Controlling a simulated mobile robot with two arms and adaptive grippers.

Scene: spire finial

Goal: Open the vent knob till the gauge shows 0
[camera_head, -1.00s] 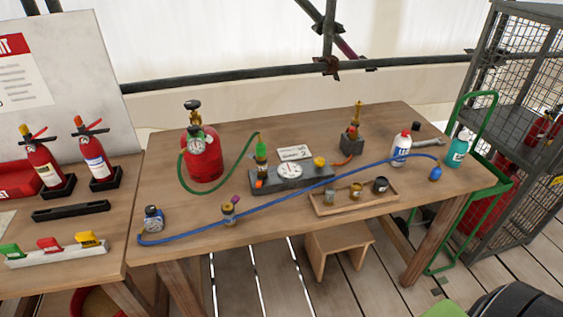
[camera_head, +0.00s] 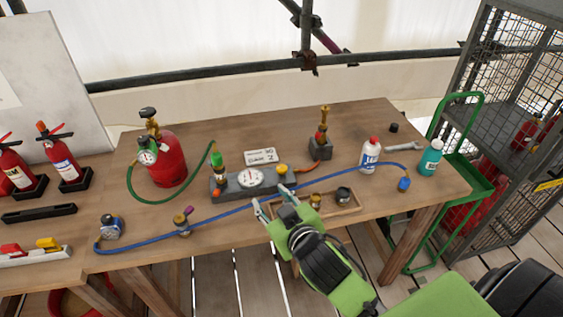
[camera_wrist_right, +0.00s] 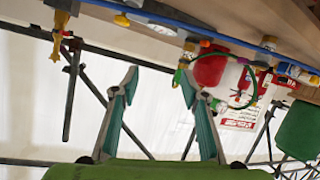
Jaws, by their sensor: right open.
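A grey manifold block (camera_head: 232,192) lies on the table in the head view. It carries a round white gauge (camera_head: 252,177); the needle's reading is too small to tell. A yellow knob (camera_head: 282,169) stands at its right end, and a green fitting (camera_head: 218,159) and an orange part stand at its left end. I cannot tell by label which one is the vent knob. My right gripper (camera_head: 270,199) is open and empty, in front of the block and below the yellow knob in the picture. Its two spread fingers also show in the wrist view (camera_wrist_right: 158,82). My left gripper is not in view.
A blue hose (camera_head: 222,216) runs across the table front. A wooden tray (camera_head: 345,209) with small parts sits beside my right gripper. A red cylinder (camera_head: 168,158) stands left, a brass-topped fitting (camera_head: 322,140) behind, white (camera_head: 369,155) and teal (camera_head: 431,158) bottles right.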

